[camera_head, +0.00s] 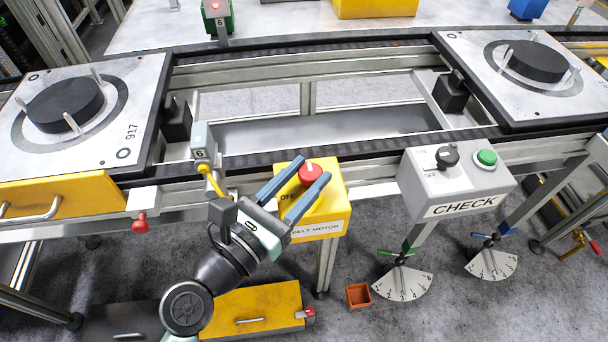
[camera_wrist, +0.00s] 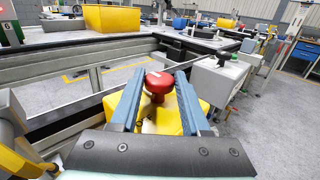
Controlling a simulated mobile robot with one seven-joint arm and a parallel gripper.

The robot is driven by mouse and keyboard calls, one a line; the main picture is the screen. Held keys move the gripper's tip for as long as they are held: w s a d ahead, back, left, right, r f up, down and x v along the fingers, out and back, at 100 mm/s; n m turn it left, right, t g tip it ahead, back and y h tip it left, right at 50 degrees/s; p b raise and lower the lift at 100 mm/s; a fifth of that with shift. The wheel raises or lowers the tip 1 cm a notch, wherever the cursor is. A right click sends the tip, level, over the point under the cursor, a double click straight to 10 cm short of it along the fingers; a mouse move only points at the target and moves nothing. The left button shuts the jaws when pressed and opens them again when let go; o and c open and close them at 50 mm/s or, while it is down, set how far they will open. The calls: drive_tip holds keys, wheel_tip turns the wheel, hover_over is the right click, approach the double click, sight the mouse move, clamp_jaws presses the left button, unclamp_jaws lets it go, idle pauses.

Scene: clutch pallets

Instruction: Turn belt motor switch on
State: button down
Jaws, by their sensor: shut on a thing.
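The belt motor switch is a red round knob (camera_head: 309,174) on top of a yellow box (camera_head: 335,212) labelled BELT MOTOR. "OFF" is printed left of the knob; any other position label is hidden. My gripper (camera_head: 313,168) has its two blue fingers on either side of the knob and is shut on it. In the wrist view, the knob (camera_wrist: 158,84) sits between the fingertips, with a pale mark on its top. The yellow box (camera_wrist: 158,118) shows beneath the fingers.
A grey CHECK box (camera_head: 457,184) with a black knob and green button stands to the right. A conveyor (camera_head: 270,155) runs behind, carrying pallets at left (camera_head: 130,75) and right (camera_head: 480,65). A small grey post (camera_head: 203,142) marked 6 is close left of my gripper.

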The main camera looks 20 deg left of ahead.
drive_tip(key=shift+c, duration=1.9)
unclamp_jaws()
drive_tip(key=shift+f, duration=0.1)
drive_tip(key=b+v, duration=0.3)
drive_tip(key=v, duration=1)
